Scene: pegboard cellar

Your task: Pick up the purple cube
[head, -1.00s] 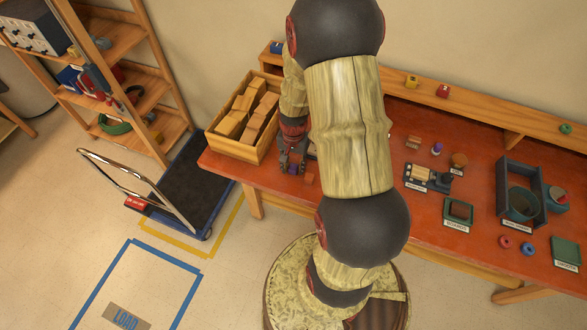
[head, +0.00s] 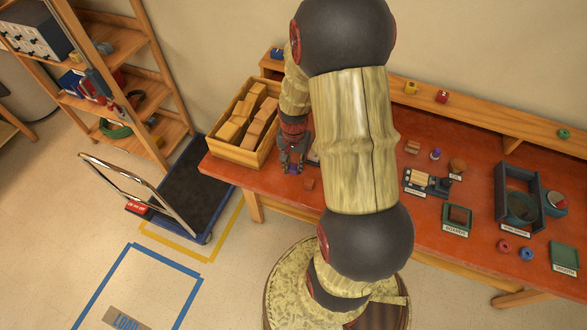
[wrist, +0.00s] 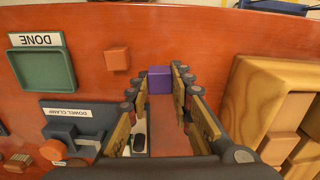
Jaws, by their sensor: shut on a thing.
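The purple cube (wrist: 160,80) sits between the fingertips of my gripper (wrist: 161,84) in the wrist view, with a finger against each side. In the head view my gripper (head: 291,166) points down over the left part of the red bench, just right of the crate of wooden blocks. Only a small part of the purple cube (head: 292,170) shows there between the fingers. I cannot tell whether it touches the bench top.
An orange-brown cube (wrist: 117,59) lies close by on the bench. A green tray (wrist: 41,71) labelled DONE and a dowel clamp (wrist: 76,138) are beyond it. The wooden crate (head: 237,153) of blocks stands close on the other side. A trolley (head: 190,190) is on the floor left of the bench.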

